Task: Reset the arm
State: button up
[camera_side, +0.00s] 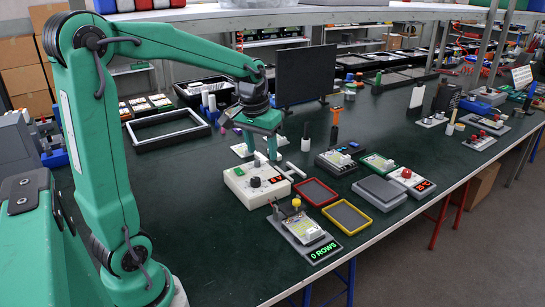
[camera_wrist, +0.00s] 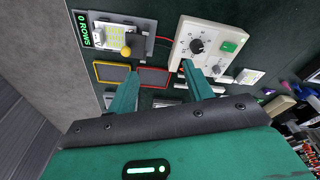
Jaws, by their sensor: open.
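My gripper (camera_side: 262,150) is open, with its two green fingers apart and nothing between them. In the side view it hangs just above the back of a white control box (camera_side: 240,190) with a black knob (camera_side: 255,182). I cannot tell whether a fingertip touches the box. In the wrist view the fingers (camera_wrist: 158,70) point toward the box (camera_wrist: 212,32) and the trays, and the right fingertip overlaps the box's lower edge.
A grey device reading "0 ROWS" (camera_side: 322,251) lies near the front edge. Beside the box are a red-rimmed tray (camera_side: 316,192) and a yellow-rimmed tray (camera_side: 347,217). A dark monitor (camera_side: 305,75) stands behind my gripper. Green tabletop is bare at front left (camera_side: 215,250).

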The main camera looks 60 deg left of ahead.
jog(key=s+d+r+m+t, duration=0.2)
jog(key=s+d+m+t, duration=0.1)
jog(key=s+d, duration=0.9)
jog(key=shift+s+d+r+m+t+h, duration=0.35)
jog(key=shift+s+m, duration=0.45)
jog(key=shift+s, duration=0.3)
jog(key=shift+w, duration=0.1)
dwell(2.8)
